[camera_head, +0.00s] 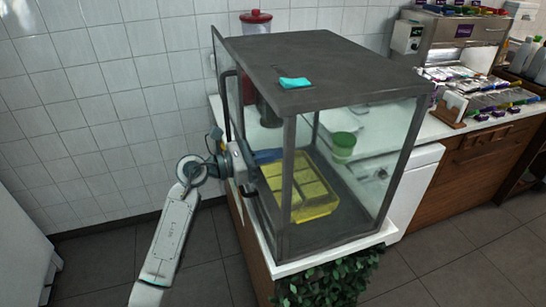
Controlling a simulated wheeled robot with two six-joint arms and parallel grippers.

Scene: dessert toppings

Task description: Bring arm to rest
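My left arm comes in from the bottom left, and its gripper (240,162) is at the left side of a glass display case (350,75), beside its lower left frame. The fingers are small and partly hidden against the case, so I cannot tell whether they are open or shut, or whether they touch it. A dark upright handle (226,100) is on the case's left side, just above the gripper. My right gripper is not in view.
Floor at left is clear.

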